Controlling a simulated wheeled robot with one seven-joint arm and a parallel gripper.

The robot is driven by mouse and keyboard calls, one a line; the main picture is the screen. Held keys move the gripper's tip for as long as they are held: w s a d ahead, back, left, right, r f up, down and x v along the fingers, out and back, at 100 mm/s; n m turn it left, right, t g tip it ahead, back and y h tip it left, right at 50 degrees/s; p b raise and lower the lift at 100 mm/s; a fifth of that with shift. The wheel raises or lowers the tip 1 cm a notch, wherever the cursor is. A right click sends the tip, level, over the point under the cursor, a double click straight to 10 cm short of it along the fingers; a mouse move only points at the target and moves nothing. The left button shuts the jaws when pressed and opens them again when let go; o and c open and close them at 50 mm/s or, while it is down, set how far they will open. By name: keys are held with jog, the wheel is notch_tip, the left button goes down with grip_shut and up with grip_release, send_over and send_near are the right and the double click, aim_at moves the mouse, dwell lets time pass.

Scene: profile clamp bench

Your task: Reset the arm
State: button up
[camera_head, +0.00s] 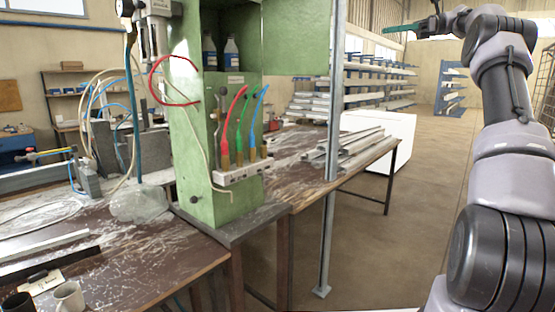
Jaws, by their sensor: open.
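My arm (500,150) rises along the right side of the picture, bent at the top towards the left. My gripper (402,28) shows small at the upper right, with teal fingers pointing left. It is open and nothing shows in it. It is seen nearly side-on, so the gap between the fingers is hard to make out. It is raised in front of the far shelving and wall, apart from the bench and the green machine.
A green machine cabinet (190,150) with coloured hoses stands on the worn bench (150,255). A white mug (69,297) stands at the bench's front left. Metal profiles (345,150) lie on the table behind. A grey post (330,200) stands mid-picture; the floor (420,220) right of it is clear.

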jog(key=s+a+f+n+t+h, duration=0.1)
jog(key=s+a+f+n+h, duration=0.1)
jog(key=s+a+h, duration=0.4)
jog(key=s+a+f+n+h, duration=0.2)
jog(key=s+a+n, duration=0.1)
jog(key=s+a, duration=0.5)
jog(key=s+f+n+t+h, duration=0.2)
jog(key=s+f+n+h, duration=0.1)
jog(key=s+f, duration=0.6)
jog(key=s+d+f+n+t+h, duration=0.1)
jog(key=s+f+n, duration=0.5)
jog(key=s, duration=1.1)
notch_tip(320, 180, down, 4)
jog(key=shift+f+t+h, duration=0.1)
jog(key=shift+t+h, duration=0.6)
jog(key=shift+h, duration=0.5)
jog(key=shift+w+d, duration=0.1)
